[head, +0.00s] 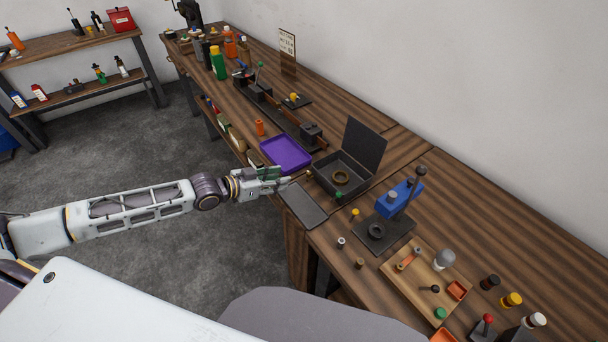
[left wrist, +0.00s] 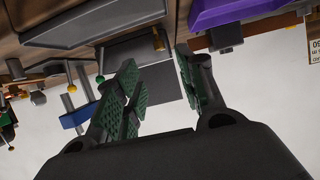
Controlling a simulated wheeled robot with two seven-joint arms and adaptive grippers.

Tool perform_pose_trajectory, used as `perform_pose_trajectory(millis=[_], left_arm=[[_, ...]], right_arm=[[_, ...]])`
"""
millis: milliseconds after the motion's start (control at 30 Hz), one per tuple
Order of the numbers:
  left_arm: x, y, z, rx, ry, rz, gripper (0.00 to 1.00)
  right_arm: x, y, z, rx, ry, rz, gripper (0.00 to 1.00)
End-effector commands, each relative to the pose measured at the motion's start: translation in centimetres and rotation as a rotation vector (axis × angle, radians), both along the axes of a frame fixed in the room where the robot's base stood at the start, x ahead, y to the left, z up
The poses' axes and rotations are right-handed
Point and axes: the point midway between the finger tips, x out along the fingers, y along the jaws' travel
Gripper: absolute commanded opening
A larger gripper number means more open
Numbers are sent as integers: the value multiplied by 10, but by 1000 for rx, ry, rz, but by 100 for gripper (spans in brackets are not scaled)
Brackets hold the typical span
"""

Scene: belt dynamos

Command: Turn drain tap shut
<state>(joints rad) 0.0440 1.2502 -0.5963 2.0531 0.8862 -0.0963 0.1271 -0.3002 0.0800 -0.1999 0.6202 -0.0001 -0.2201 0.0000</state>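The black box (head: 345,178) stands on the bench with its lid up and a brass-coloured ring (head: 341,177) inside. A small brass-coloured fitting (head: 308,172) shows at its left side; it looks like the drain tap, and its handle position is too small to tell. A brass piece (left wrist: 158,40) also shows in the left wrist view, beyond the fingers. My left gripper (head: 287,182) is at the bench's front edge, just left of the box. Its green-padded fingers (left wrist: 158,88) are apart with nothing between them. My right gripper is not in view.
A purple tray (head: 286,153) lies just behind my left gripper. A flat grey tray (head: 303,206) lies in front of it. A blue press (head: 400,197) and a wooden tray (head: 398,265) with small parts stand to the right. Bottles (head: 218,62) stand farther back.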

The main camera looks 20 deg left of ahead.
Motion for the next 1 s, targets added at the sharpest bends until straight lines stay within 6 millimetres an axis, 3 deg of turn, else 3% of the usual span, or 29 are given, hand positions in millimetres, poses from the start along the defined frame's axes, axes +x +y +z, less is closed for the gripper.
perform_pose_trajectory(millis=[1000], left_arm=[[52,-40,-26,-2,-2,1,39]], right_arm=[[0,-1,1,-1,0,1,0]])
